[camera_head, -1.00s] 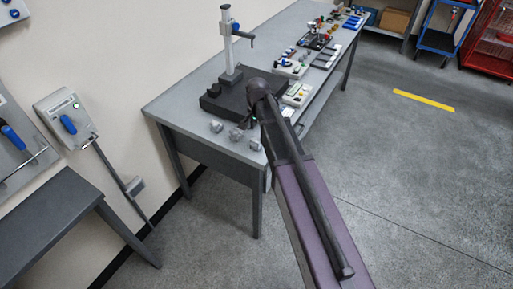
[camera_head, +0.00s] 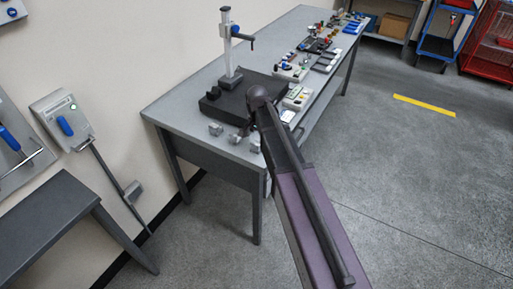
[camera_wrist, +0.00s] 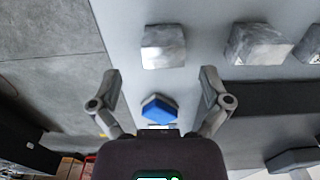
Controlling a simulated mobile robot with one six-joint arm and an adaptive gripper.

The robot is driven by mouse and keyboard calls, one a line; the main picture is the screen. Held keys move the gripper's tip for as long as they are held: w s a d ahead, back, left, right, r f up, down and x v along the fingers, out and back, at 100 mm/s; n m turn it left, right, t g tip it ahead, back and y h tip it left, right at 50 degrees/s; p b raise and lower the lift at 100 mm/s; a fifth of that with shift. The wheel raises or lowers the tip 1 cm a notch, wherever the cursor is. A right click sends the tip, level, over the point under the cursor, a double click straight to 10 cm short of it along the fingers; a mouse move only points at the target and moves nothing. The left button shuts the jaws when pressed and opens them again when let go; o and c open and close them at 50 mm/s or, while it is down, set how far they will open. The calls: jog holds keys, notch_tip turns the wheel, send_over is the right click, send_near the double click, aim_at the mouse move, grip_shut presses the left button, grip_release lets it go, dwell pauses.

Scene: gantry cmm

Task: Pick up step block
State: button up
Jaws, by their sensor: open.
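Several small grey metal blocks stand in a row on the grey workbench (camera_head: 185,112). I cannot tell for sure which is the step block. The block nearest the bench edge (camera_head: 255,147) shows in the wrist view (camera_wrist: 163,46) ahead of my gripper (camera_wrist: 160,84), roughly centred between the fingers and beyond their tips. The middle block (camera_head: 235,138) is to its right in the wrist view (camera_wrist: 258,43). A further block (camera_head: 215,129) is cut by that view's right edge (camera_wrist: 310,46). My gripper is open with nothing held; my arm mostly hides it in the head view.
A blue-topped piece (camera_wrist: 159,109) lies below the gap between my fingers. A dark base plate (camera_head: 235,95) with a measuring stand (camera_head: 230,45) is behind the blocks. More tools and parts crowd the bench's far end.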

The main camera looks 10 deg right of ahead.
aim_at(256, 141)
jog(key=shift+w+a+f+b, duration=0.1)
jog(key=shift+f+b, duration=1.05)
jog(key=shift+f, duration=0.1)
jog(key=shift+w+a+f+b, duration=0.1)
jog(key=shift+f+b, duration=1)
jog(key=shift+f, duration=0.1)
grip_shut()
jog(key=shift+r, duration=0.2)
notch_tip(256, 141, up, 4)
jog(key=p, duration=0.3)
jog(key=shift+f+p, duration=0.25)
jog(key=shift+p, duration=0.15)
jog(key=s+d+r+p, duration=0.1)
jog(key=s+d, duration=0.1)
jog(key=s, duration=1.4)
jog(key=shift+w+r, duration=0.15)
